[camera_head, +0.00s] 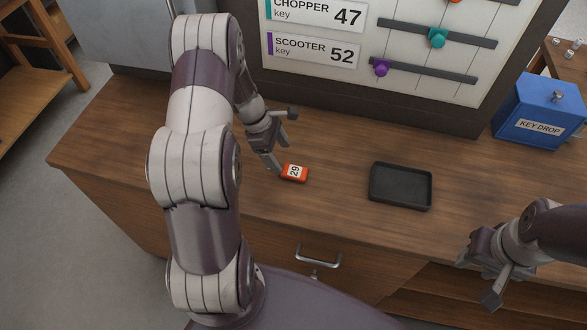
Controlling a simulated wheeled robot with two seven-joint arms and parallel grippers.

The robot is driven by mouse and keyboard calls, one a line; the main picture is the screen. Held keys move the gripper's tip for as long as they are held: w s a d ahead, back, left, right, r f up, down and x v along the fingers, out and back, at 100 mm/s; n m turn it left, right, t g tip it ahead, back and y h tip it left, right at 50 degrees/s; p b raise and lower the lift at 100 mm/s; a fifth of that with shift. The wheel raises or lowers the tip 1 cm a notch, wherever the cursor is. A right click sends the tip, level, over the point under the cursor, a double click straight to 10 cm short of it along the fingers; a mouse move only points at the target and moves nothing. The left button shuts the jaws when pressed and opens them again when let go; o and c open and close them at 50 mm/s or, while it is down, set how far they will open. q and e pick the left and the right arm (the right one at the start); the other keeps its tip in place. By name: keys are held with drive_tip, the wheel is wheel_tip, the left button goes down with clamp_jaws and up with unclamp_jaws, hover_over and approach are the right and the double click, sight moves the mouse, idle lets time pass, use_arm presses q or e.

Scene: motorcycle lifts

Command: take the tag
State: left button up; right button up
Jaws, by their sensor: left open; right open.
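An orange-red tag (293,173) with a white label reading 29 lies on the wooden counter. My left gripper (283,141) is open just to the left of and above the tag, with one fingertip close to its left end. I cannot tell whether that fingertip touches it. My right gripper (477,277) is at the lower right near the counter's front edge, open and empty, well away from the tag.
A shallow black tray (401,186) lies on the counter right of the tag. A blue KEY DROP box (540,111) stands at the right. A key board (400,40) with coloured sliders rises at the back. A drawer handle (318,258) sticks out in front.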

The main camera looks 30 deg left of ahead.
sight(291, 170)
use_arm(q)
drive_tip(key=shift+w+d+f+p, duration=0.15)
drive_tip(key=shift+w+d+f, duration=0.25)
drive_tip(key=shift+f, duration=0.2)
drive_tip(key=shift+w+d+f+p, duration=0.15)
drive_tip(key=shift+w+d+f, duration=0.2)
drive_tip(key=shift+f, duration=0.2)
drive_tip(key=f, duration=0.1)
drive_tip(key=f+p, duration=0.1)
drive_tip(key=f, duration=0.2)
drive_tip(key=shift+s+d+f, duration=0.15)
drive_tip(key=shift+s+d, duration=0.2)
drive_tip(key=shift+w+d+f, duration=0.1)
drive_tip(key=shift+w+d, duration=0.05)
drive_tip(key=shift+w, duration=0.1)
drive_tip(key=c, duration=1)
drive_tip(key=shift+s, duration=0.1)
drive_tip(key=shift+c, duration=0.4)
use_arm(e)
drive_tip(key=shift+w+d+r, duration=0.1)
drive_tip(key=shift+w+r, duration=0.15)
drive_tip(key=shift+r, duration=0.25)
drive_tip(key=shift+w+d+r, duration=0.1)
drive_tip(key=shift+w+r, duration=0.1)
drive_tip(key=shift+r, duration=0.25)
